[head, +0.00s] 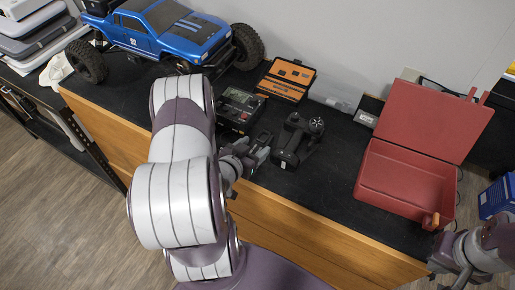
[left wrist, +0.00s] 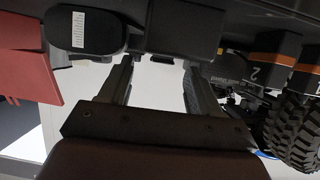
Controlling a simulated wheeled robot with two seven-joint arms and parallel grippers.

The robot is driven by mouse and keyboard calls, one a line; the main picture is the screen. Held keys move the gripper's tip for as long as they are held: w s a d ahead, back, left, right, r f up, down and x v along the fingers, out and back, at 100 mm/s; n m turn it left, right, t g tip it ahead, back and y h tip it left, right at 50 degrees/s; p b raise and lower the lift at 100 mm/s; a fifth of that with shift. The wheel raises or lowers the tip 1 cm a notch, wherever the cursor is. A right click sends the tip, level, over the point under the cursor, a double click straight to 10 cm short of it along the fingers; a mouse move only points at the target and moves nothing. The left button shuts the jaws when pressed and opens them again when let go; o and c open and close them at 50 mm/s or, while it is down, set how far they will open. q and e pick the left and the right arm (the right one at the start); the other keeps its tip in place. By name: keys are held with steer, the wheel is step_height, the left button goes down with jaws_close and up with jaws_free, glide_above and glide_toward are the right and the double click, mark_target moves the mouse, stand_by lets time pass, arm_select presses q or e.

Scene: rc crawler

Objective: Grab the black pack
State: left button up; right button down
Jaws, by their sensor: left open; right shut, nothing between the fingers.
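No single thing is clearly marked as the black pack. A dark box-like device (head: 240,108) lies on the black worktop, and a small black box with a pale label (head: 369,110) stands near the wall. My left gripper (head: 259,150) is open, low near the worktop's front edge, between the dark device and a black hand controller (head: 293,140). In the left wrist view the open fingers (left wrist: 158,85) have nothing between them; dark bodies lie beyond their tips. My right gripper (head: 458,276) is shut and empty at the lower right, in front of the red case.
A blue toy truck (head: 170,28) stands at the back left. An open black case with orange lining (head: 287,78) lies behind the controller. An open red case (head: 403,183) fills the right side. The worktop (head: 325,180) is bare between the controller and the red case.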

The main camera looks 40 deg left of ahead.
mark_target(260, 141)
arm_select(q)
steer(key=shift+w+a+f, duration=0.25)
steer(key=shift+w, duration=0.3)
steer(key=shift+w+a+f, duration=0.2)
steer(key=shift+w, duration=0.3)
steer(key=shift+w+d+f, duration=0.1)
steer(key=shift+w+f, duration=0.05)
steer(key=shift+w, duration=0.2)
steer(key=shift+d, duration=0.1)
steer(key=shift+c, duration=0.3)
steer(key=c, duration=1)
